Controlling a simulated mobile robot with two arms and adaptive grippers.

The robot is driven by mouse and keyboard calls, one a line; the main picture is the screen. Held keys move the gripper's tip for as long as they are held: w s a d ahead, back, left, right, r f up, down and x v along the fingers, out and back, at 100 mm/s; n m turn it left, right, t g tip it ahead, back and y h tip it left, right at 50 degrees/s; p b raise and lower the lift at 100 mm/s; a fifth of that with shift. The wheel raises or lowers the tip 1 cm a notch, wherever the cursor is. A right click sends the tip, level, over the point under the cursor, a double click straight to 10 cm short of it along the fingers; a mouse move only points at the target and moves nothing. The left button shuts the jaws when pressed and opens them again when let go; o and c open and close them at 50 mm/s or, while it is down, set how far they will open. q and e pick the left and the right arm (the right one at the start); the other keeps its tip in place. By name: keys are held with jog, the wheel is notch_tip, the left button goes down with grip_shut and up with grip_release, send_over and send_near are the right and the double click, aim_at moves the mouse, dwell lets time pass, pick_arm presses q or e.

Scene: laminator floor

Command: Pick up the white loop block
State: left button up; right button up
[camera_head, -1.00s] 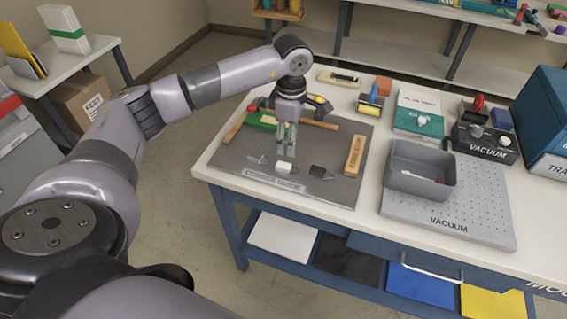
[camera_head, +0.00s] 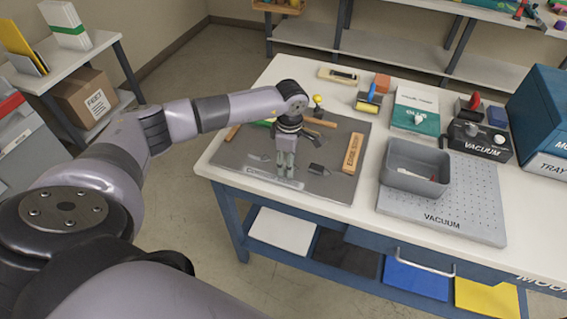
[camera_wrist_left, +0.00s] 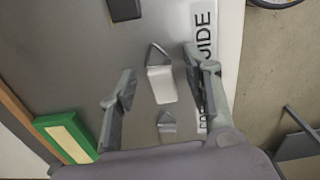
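The white loop block (camera_wrist_left: 161,86) lies on the grey mat (camera_head: 225,160), with a thin wire loop at one end. In the left wrist view it sits between the spread fingers of my left gripper (camera_wrist_left: 158,62); I cannot tell the height left between them. In the head view my left gripper (camera_head: 286,166) points down over the mat's front part and hides the white block. The left gripper is open, with nothing held. My right gripper is not in view.
A lettered guide strip (camera_wrist_left: 204,60) runs along the mat edge. A green-and-cream block (camera_wrist_left: 68,138), a wooden bar (camera_head: 353,153) and a grey bin (camera_head: 415,180) are nearby.

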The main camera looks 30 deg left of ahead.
pick_arm(q)
jog(key=c, duration=1)
jog(key=shift+r, duration=0.1)
